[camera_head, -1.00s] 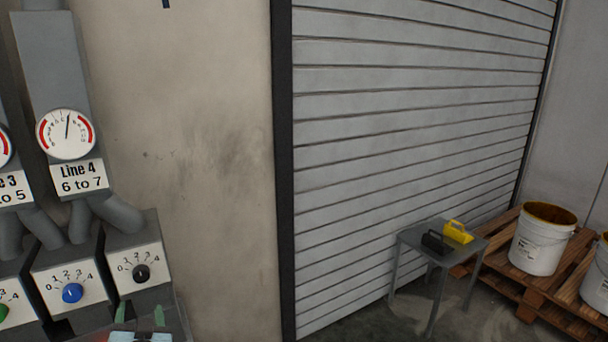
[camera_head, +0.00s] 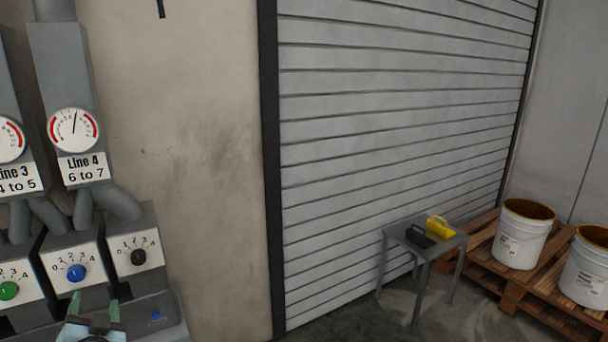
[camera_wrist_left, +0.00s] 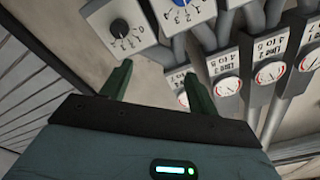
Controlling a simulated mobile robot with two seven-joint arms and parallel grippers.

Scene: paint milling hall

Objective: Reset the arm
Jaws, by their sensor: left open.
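My left gripper (camera_head: 94,312) shows at the bottom left of the head view, its two green fingers apart with nothing between them. It is in front of the control panel, below the blue knob (camera_head: 76,272) and the black knob (camera_head: 138,257). In the left wrist view the gripper's open fingers (camera_wrist_left: 158,84) point toward the panel, with the black knob (camera_wrist_left: 120,28) beyond them, and they appear apart from it. My right gripper is not in view.
A green knob (camera_head: 9,291) and the Line 4 gauge (camera_head: 73,130) are on the left. A grey shutter (camera_head: 400,110) fills the middle. At right stand a small grey table (camera_head: 452,243) with a black and a yellow object, and a wooden pallet (camera_head: 485,262) with white buckets (camera_head: 522,235).

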